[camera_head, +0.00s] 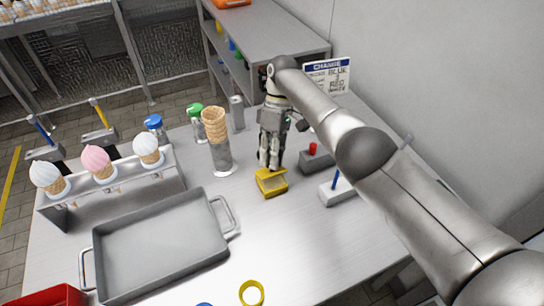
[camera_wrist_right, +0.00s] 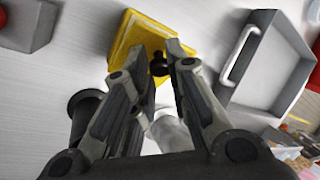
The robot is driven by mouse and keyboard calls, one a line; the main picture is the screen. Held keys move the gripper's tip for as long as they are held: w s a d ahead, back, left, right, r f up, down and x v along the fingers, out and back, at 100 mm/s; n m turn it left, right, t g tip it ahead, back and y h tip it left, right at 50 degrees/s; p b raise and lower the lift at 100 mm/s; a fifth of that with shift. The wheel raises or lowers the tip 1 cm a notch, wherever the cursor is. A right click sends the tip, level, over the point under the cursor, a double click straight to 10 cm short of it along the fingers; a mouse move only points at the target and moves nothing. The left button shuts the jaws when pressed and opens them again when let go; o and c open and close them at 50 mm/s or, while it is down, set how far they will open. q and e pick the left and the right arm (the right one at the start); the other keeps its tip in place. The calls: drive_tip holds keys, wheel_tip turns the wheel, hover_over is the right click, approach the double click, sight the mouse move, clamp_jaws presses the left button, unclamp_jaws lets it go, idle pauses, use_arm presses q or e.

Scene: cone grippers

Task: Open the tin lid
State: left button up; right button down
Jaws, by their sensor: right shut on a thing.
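A small yellow tin (camera_head: 272,189) stands on the table right of the cone holder. My right gripper (camera_head: 269,164) comes down on it from above. In the right wrist view the yellow tin (camera_wrist_right: 134,36) lies just past the fingertips. My right gripper (camera_wrist_right: 160,62) is shut on a small black knob (camera_wrist_right: 159,66) at the tin's lid. The fingers hide the knob in the head view. I cannot tell whether the lid is apart from the tin. My left gripper is not in view.
A grey tray (camera_head: 160,247) fills the front left, with a rack of ice cream cones (camera_head: 110,182) behind it. A cone stack (camera_head: 214,125) stands left of the tin. Grey blocks (camera_head: 317,162) stand to the right. A yellow ring (camera_head: 252,293) lies in front.

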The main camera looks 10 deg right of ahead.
drive_tip(key=c, duration=1.3)
unclamp_jaws()
drive_tip(key=shift+w+a, duration=0.1)
drive_tip(key=shift+a, duration=0.05)
drive_tip(key=shift+c, duration=0.2)
wheel_tip(320, 180, up, 10)
